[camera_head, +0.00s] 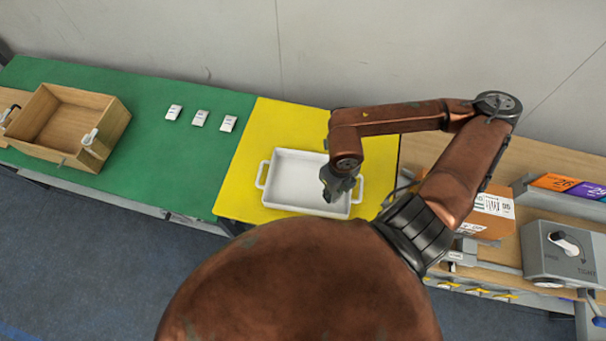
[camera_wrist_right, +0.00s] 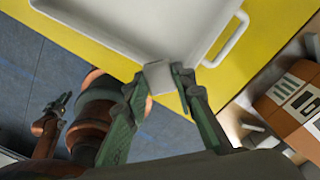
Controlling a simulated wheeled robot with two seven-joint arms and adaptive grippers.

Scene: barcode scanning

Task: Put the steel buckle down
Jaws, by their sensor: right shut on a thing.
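The steel buckle (camera_wrist_right: 160,77) shows in the right wrist view as a small pale grey, square piece between my fingertips. My right gripper (camera_head: 337,192) is shut on it, over the right part of a white tray (camera_head: 291,181). The gripper's green fingers show in the wrist view (camera_wrist_right: 160,85), at the tray's rim in that picture. The gap between buckle and tray cannot be judged. In the head view the gripper hides the buckle. What looks like my left gripper (camera_wrist_right: 58,106) is small at the left of the wrist view, away from the tray; its jaws are unclear.
The tray stands on a yellow mat (camera_head: 250,150). Left of it, a green mat (camera_head: 165,155) bears three small white packets (camera_head: 200,118) and an open wooden box (camera_head: 45,125). A cardboard box (camera_head: 488,215) and a grey device (camera_head: 563,254) stand at the right.

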